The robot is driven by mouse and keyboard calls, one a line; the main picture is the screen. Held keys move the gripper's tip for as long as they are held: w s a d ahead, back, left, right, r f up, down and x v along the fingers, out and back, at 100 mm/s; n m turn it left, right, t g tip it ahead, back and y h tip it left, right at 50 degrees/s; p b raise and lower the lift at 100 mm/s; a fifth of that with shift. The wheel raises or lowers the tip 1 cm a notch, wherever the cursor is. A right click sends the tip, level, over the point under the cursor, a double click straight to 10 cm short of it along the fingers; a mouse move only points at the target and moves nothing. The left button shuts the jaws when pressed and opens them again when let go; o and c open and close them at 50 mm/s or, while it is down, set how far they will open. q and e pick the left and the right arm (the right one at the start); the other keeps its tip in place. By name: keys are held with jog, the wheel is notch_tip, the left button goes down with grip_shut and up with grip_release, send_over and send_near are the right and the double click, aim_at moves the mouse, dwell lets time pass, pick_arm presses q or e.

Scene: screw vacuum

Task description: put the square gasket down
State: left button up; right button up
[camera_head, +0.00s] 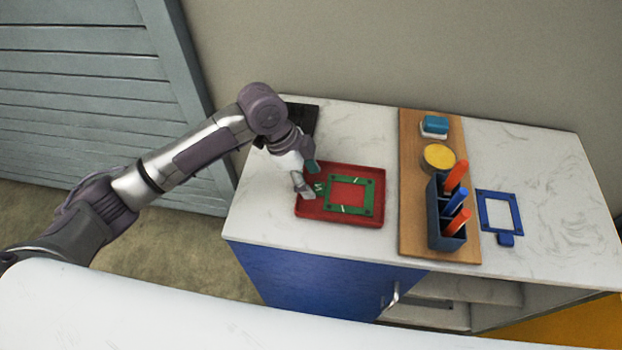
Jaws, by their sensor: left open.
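A green square gasket (349,209) with a tab on its left side lies flat in the red tray (378,222). My left gripper (312,184) is open over the left part of the tray, with its fingertips beside the gasket's tab. Whether a fingertip touches the tab I cannot tell. A second square gasket, blue (514,226), lies on the white worktop at the right, with its tab toward the front. My right gripper is not in view.
A wooden board (411,190) holds a dark rack (434,226) with orange and blue handled tools, a yellow round item (438,158) and a blue-and-white block (434,125). A dark flat item (303,117) lies behind my left gripper. The worktop's right side (565,190) is free.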

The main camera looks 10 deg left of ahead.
pick_arm(q)
jog(key=b+v, duration=0.1)
jog(key=v, duration=0.9)
jog(key=shift+a+r, duration=0.25)
jog(key=shift+r, duration=0.1)
jog(key=shift+f, duration=0.1)
